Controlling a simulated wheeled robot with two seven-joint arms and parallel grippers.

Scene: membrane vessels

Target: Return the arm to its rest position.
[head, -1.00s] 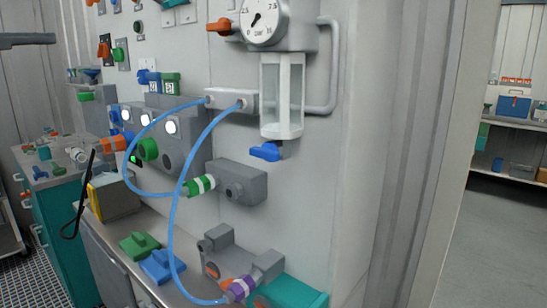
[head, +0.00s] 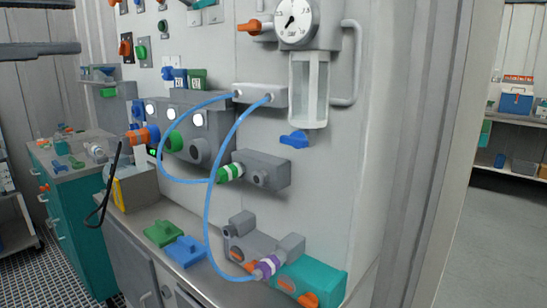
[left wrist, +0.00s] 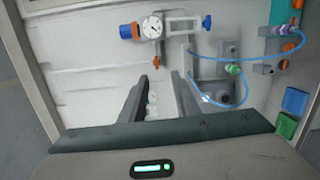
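My left gripper (head: 68,27) shows as two dark, separate fingers at the top left edge of the head view. In the left wrist view my left gripper (left wrist: 159,79) is open, with nothing between its fingers. They point toward the pale wall panel (left wrist: 85,75) below the gauge (left wrist: 153,27). I cannot tell how far from the panel they are. My right gripper is in neither view.
The wall panel carries a white-faced gauge (head: 293,20), a clear filter vessel (head: 309,90) and blue hoses (head: 207,215). Green (head: 163,233) and blue (head: 186,251) blocks lie on the counter below. A teal cabinet (head: 75,235) stands left; grey floor (head: 490,230) is clear at right.

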